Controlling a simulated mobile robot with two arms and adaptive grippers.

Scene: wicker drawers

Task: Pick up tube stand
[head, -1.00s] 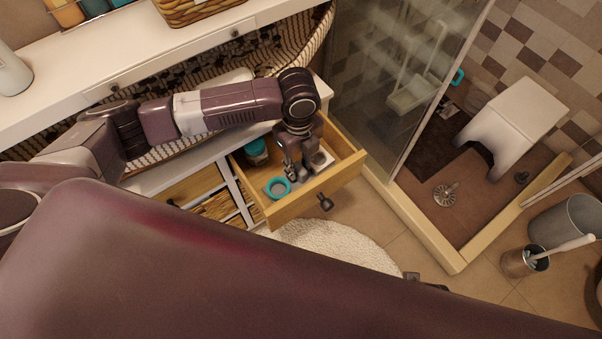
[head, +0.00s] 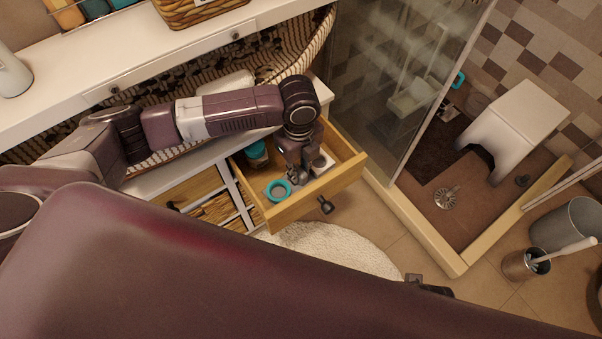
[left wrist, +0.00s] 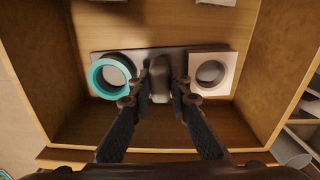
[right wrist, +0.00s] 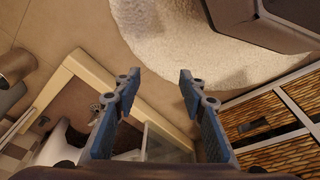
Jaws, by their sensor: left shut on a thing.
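The tube stand sits in the open wooden drawer. In the left wrist view it has a grey base plate (left wrist: 138,56), a teal ring (left wrist: 96,78) on the left, a pale square holder (left wrist: 224,60) with a round hole on the right, and a grey upright post (left wrist: 160,68) between them. In the head view the teal ring (head: 278,191) shows left of my left gripper (head: 298,178), which partly hides the stand. My left gripper (left wrist: 161,90) is shut on the post. My right gripper (right wrist: 160,78) is open and empty above the floor.
The wooden drawer (head: 318,192) surrounds the stand closely, with a dark knob (head: 325,205) in front. A teal-lidded jar (head: 256,150) stands in its back left. A glass shower (head: 385,100) is to the right. A white rug (head: 325,245) lies below.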

